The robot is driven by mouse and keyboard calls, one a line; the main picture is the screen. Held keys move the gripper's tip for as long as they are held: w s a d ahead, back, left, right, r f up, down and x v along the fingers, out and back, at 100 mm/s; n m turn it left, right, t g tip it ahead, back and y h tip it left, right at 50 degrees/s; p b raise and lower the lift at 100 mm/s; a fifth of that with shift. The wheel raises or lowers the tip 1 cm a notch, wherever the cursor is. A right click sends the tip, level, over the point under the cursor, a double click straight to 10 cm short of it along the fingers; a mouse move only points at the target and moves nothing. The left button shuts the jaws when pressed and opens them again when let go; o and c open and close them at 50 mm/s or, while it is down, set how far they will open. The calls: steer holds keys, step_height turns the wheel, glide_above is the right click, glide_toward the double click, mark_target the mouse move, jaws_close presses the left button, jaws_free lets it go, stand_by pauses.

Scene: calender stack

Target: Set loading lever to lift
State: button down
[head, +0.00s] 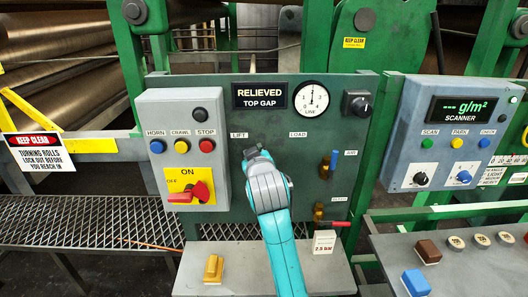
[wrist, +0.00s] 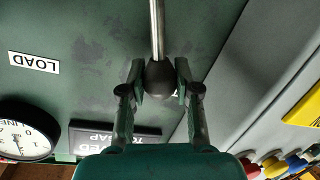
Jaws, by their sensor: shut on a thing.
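The loading lever shows in the wrist view as a bare metal rod (wrist: 157,28) with a round black knob (wrist: 160,80) at its end. My gripper (wrist: 160,68) has its two fingers on either side of the knob, shut on it. In the head view my gripper (head: 257,154) is in front of the green panel (head: 225,175), just below and right of the LIFT label (head: 239,135). The LOAD label (head: 298,134) is farther right. The lever is hidden behind my gripper in the head view. The panel sign (head: 260,96) reads RELIEVED, TOP GAP.
A grey switch box (head: 182,150) with a red rotary handle (head: 190,194) stands left of my gripper. A round LINE gauge (head: 311,99) and a black knob (head: 357,103) are at upper right. Blue and brass valves (head: 328,164) are to the right. A yellow block (head: 213,268) lies below.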

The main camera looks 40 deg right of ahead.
steer(key=shift+w+a+f+n+g, duration=0.15)
steer(key=shift+w+a+f+n, duration=0.2)
steer(key=shift+a+n, duration=0.15)
steer(key=shift+w+a+f+n+g, duration=0.15)
steer(key=shift+w+a+f+n, duration=0.2)
steer(key=shift+n, duration=0.25)
steer(key=shift+a, duration=0.1)
steer(key=c, duration=0.8)
jaws_free()
